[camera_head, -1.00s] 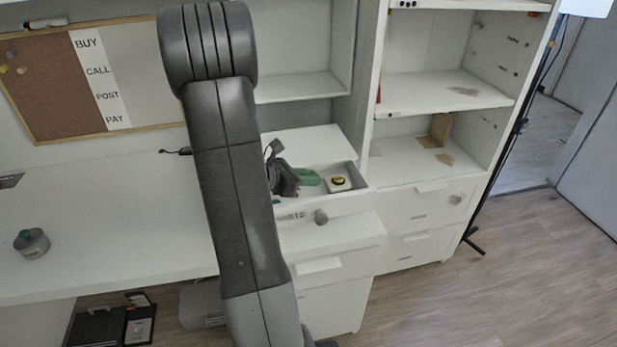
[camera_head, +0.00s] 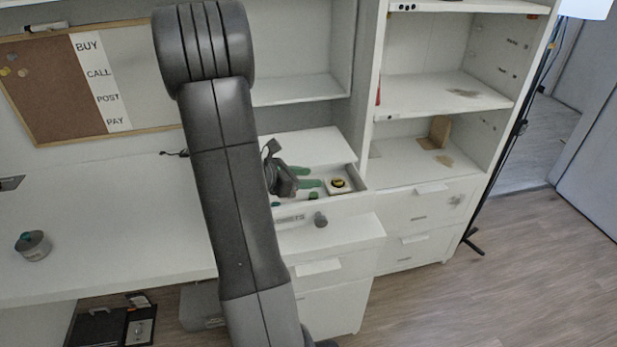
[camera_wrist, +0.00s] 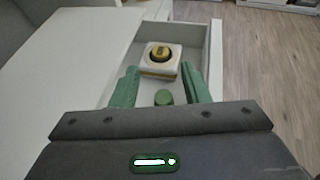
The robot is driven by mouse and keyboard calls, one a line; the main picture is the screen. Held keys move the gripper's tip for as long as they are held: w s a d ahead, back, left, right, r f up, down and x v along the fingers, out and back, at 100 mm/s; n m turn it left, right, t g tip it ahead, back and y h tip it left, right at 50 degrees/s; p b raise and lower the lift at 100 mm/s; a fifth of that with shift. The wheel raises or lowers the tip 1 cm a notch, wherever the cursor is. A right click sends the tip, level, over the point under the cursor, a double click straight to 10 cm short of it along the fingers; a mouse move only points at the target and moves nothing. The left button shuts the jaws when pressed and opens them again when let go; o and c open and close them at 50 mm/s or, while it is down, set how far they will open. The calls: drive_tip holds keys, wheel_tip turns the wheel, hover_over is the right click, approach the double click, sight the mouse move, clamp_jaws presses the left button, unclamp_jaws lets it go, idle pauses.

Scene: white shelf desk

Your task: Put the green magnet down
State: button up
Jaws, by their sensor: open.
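The green magnet (camera_wrist: 163,97) is a small green cylinder in the open drawer. It also shows near the drawer's front wall in the head view (camera_head: 314,195). My gripper (camera_wrist: 160,83) reaches into the drawer from above with its green fingers spread. The magnet lies between the fingers, with a visible gap on each side. In the head view, my gripper (camera_head: 316,177) is at the drawer, partly hidden by my arm. The open drawer (camera_wrist: 215,50) has white walls. A white box with a yellow and black round top (camera_wrist: 161,56) stands just beyond the magnet.
A teal object (camera_head: 275,204) shows by the drawer's left part. The white desk top (camera_head: 110,220) is mostly clear, with a grey round tin (camera_head: 33,245) at left. The shelf unit (camera_head: 440,95) stands right of the drawer. A corkboard (camera_head: 50,90) hangs on the back wall.

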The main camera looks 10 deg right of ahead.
drive_tip(key=v, duration=1.1)
drive_tip(key=shift+a, duration=0.2)
idle(0.8)
